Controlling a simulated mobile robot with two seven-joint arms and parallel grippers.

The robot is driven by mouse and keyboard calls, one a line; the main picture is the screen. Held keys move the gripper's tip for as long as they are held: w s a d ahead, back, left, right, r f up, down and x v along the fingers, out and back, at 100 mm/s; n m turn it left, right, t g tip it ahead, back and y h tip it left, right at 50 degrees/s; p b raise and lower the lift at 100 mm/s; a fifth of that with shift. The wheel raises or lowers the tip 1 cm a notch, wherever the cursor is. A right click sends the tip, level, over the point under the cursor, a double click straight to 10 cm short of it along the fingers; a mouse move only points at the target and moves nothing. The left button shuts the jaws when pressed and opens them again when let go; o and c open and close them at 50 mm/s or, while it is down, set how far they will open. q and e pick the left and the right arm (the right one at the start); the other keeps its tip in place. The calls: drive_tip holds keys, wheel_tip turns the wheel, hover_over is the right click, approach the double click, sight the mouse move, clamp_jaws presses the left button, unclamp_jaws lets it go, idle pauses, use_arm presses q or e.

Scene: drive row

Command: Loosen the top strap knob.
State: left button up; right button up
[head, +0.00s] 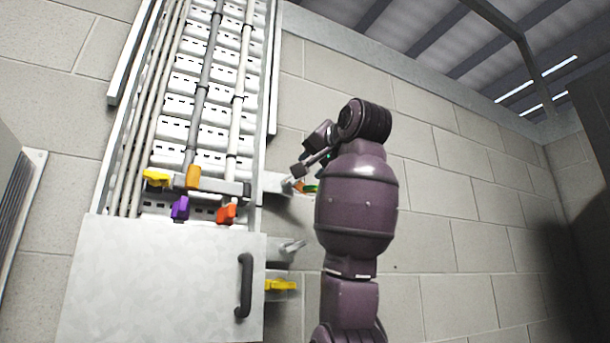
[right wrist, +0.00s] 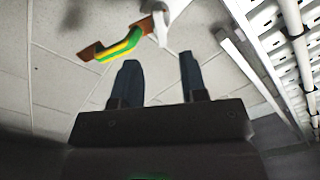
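A pale grey knob (head: 287,184) sits on the upper bracket right of the cable tray; it seems to be the top strap knob. A copper-ended green-and-yellow strap (head: 311,188) is beside it. In the right wrist view the pale knob (right wrist: 161,28) is beyond the fingertips, and the strap (right wrist: 122,46) lies to its left. My right gripper (head: 299,171) is just above and right of the knob. In the wrist view its dark fingers (right wrist: 158,68) are apart with nothing between them. Contact is not visible. My left gripper is not in view.
A second pale grey knob (head: 292,246) and a yellow piece (head: 282,285) are lower right of the tray. Yellow (head: 156,178), orange (head: 193,177), purple (head: 180,208) and red (head: 227,213) handles sit above a grey door (head: 165,285) with a dark handle. The right wall is bare.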

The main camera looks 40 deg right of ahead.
drive_tip(key=shift+v, duration=1)
